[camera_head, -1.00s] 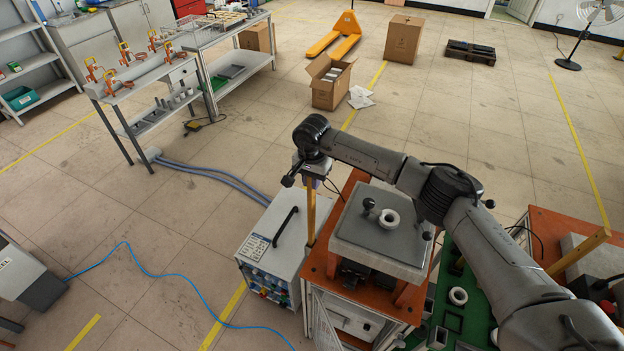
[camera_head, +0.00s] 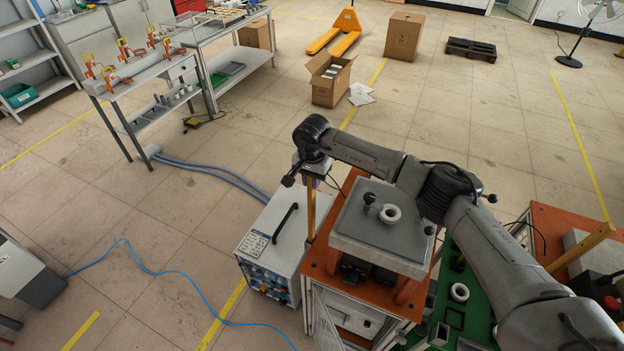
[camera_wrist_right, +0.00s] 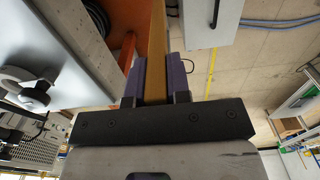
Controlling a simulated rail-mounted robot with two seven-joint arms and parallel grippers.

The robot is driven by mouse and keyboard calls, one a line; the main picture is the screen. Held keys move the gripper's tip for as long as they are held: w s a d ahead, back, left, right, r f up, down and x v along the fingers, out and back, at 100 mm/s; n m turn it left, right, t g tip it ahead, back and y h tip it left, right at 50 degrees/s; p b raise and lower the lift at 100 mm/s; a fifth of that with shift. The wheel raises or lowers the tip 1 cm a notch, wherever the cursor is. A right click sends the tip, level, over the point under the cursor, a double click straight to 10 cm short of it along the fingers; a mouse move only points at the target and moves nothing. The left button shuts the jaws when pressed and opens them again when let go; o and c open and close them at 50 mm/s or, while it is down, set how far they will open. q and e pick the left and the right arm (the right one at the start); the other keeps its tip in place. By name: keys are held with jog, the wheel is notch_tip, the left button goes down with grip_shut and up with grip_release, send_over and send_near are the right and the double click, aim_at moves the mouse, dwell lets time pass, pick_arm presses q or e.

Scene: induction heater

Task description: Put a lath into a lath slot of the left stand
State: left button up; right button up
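My right gripper (camera_head: 312,172) points down at the left edge of the left stand. It is shut on a yellow-brown wooden lath (camera_head: 311,208), which is upright. In the right wrist view the lath (camera_wrist_right: 157,45) runs between the two purple fingers (camera_wrist_right: 157,80). The left stand has an orange top (camera_head: 318,262) with a grey block (camera_head: 365,235) on it. The lath's lower end is by the left edge of the orange top; I cannot tell whether it sits in a slot. My left gripper is not in view.
A white-grey control box (camera_head: 272,245) with a black handle stands close left of the stand. A white ring (camera_head: 390,214) and a black knob lie on the grey block. Another lath (camera_head: 580,247) slants at the right stand (camera_head: 560,225). Open floor lies behind.

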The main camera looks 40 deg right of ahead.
jog(key=o, duration=0.5)
notch_tip(320, 180, up, 12)
jog(key=shift+r+b, duration=0.15)
jog(key=shift+b, duration=0.7)
jog(key=shift+r, duration=0.75)
